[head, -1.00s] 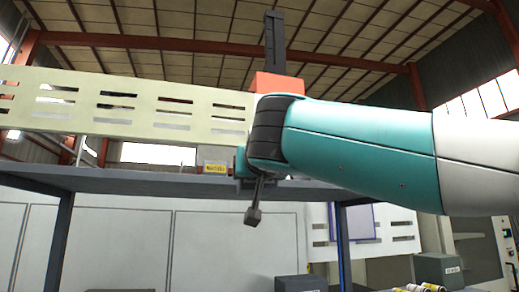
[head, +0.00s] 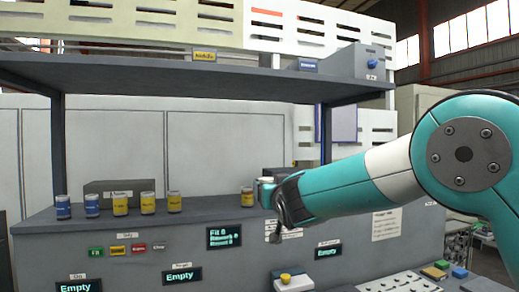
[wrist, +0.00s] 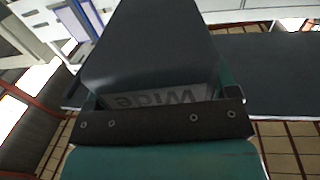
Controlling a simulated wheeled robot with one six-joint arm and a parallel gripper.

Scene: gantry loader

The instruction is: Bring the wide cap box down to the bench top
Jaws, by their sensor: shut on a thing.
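The wide cap box (wrist: 150,50) fills the middle of the wrist view as a dark, flat-faced block. Part of the word "Wide" shows upside down on its pale label close to my gripper. My gripper (wrist: 165,112) is shut on it, and the box reaches away from the jaws. In the head view my gripper (head: 267,192) is at the end of the teal arm, above the right part of the bench top (head: 200,232). A dark block (head: 284,173) shows just behind it; I cannot tell whether this is the held box. The underside of the held box is hidden.
Blue cans (head: 63,207), yellow cans (head: 120,204) and a dark labelled box (head: 118,189) stand on the bench at left. One yellow can (head: 248,196) is close beside my gripper. A shelf (head: 150,72) spans above, with a grey knobbed box (head: 366,63) on it.

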